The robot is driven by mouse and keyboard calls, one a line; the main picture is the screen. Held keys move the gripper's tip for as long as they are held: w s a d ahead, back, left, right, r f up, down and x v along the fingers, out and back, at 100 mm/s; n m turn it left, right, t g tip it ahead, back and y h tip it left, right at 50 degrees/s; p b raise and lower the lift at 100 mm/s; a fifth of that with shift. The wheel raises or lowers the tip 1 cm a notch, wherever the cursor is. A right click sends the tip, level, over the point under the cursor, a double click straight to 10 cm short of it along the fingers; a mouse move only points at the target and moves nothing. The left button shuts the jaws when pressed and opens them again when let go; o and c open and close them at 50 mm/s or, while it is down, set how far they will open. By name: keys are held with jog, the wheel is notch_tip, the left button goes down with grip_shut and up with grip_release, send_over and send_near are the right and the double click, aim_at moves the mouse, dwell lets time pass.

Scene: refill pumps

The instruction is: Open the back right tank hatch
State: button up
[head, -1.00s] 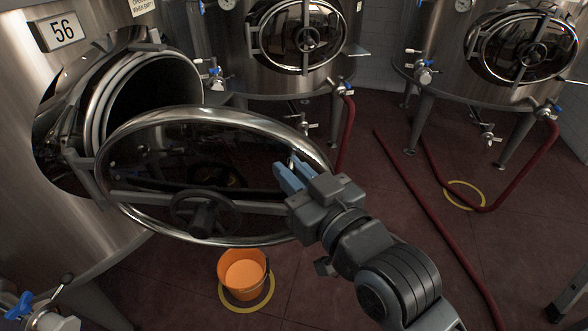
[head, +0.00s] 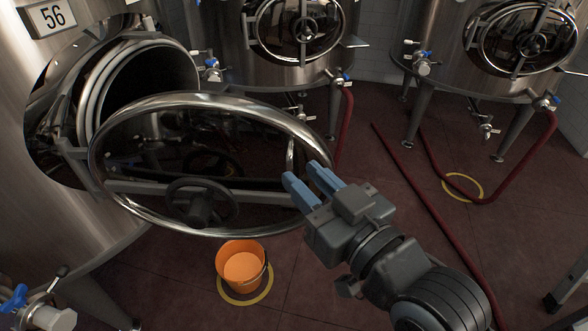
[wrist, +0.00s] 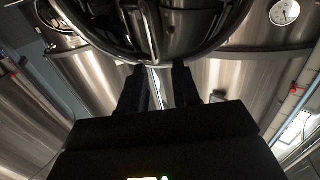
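The oval hatch (head: 205,236) of the tank marked 56 (head: 30,95) hangs swung open on its hinge at the left. It has a bright metal rim, a dark glossy face and a dark handwheel (head: 200,203). The round tank opening (head: 150,85) is uncovered behind it. My gripper (head: 300,172) is at the hatch's right end, its two blue fingers parted and overlapping the rim in the picture. In the wrist view, the dark fingers (wrist: 157,88) are apart, with a bright bar in line with the gap. I cannot tell whether they touch the hatch.
Two other steel tanks stand behind, with shut hatches: one at top middle (head: 228,55) and one at top right (head: 440,70). An orange bucket (head: 241,268) stands on the floor below the hatch. A dark red hose (head: 430,210) runs along the floor at right. A valve (head: 45,318) juts out at lower left.

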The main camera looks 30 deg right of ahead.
jog(key=shift+s+d, duration=0.1)
jog(key=shift+s, duration=1.05)
jog(key=s+d+f+g, duration=0.1)
jog(key=s+f, duration=0.2)
jog(key=s, duration=0.5)
jog(key=s+d+f+g+h, duration=0.1)
jog(key=s+f, duration=0.2)
jog(key=s, duration=0.6)
jog(key=s+d+f+m+g, duration=0.1)
jog(key=s+f, duration=0.3)
jog(key=s, duration=0.5)
jog(key=shift+s+d+h, duration=0.25)
jog(key=shift+d+h, duration=0.1)
jog(key=shift+h, duration=0.05)
